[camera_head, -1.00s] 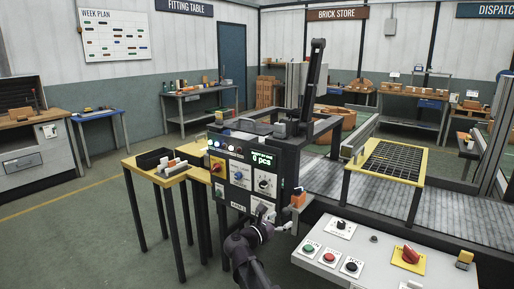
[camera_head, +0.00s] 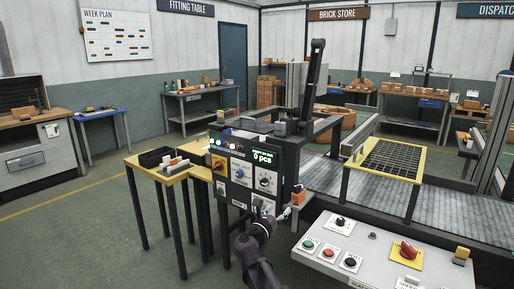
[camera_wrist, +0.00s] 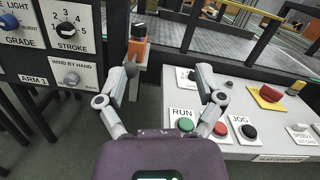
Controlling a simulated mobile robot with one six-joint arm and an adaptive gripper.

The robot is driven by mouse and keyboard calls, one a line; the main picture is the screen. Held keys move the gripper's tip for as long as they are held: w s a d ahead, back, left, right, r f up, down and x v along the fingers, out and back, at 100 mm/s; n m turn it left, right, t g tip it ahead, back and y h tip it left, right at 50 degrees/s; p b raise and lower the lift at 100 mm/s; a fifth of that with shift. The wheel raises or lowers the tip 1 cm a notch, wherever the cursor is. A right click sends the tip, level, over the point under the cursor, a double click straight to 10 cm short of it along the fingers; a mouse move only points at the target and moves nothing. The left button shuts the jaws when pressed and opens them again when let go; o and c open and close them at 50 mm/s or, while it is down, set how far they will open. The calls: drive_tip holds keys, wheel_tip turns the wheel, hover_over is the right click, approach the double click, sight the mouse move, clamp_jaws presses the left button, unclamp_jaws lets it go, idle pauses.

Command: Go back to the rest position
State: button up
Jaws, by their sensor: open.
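My gripper (camera_head: 283,213) is at the lower middle of the head view, in front of the machine with the dial panel (camera_head: 242,176). In the wrist view my gripper (camera_wrist: 167,72) has its two fingers spread wide with nothing between them. The fingers point towards the gap between the dial panel (camera_wrist: 55,45) on the left and the grey button console (camera_wrist: 245,115) on the right. No rest position is marked in either view.
The console (camera_head: 385,255) carries RUN and JOG buttons and a red knob. A yellow-framed grid (camera_head: 390,160) stands behind. Floor at left is clear (camera_head: 80,240).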

drive_tip(key=a+f+n+y, duration=0.25)
drive_tip(key=n+y, duration=0.55)
drive_tip(key=n, duration=0.5)
drive_tip(key=a+f+n+y, duration=0.2)
drive_tip(key=a+n+y, duration=0.2)
drive_tip(key=n+y, duration=0.6)
drive_tip(key=s+d+f+n+g+h, duration=0.2)
drive_tip(key=s+d+f+n+g, duration=0.35)
drive_tip(key=s+f+n, duration=0.2)
drive_tip(key=s+d+f+n+g+h, duration=0.3)
drive_tip(key=s+d+f+n+g, duration=0.25)
drive_tip(key=s+f+n, duration=0.2)
drive_tip(key=s+d+f+n+g+h, duration=0.1)
drive_tip(key=s+d+n+g+h, duration=0.1)
drive_tip(key=s+d+g, duration=0.45)
wheel_tip(320, 180, up, 14)
drive_tip(key=s+a+t+p, duration=0.1)
drive_tip(key=p, duration=1.3)
drive_tip(key=shift+s+a, duration=0.2)
drive_tip(key=shift+s, duration=0.05)
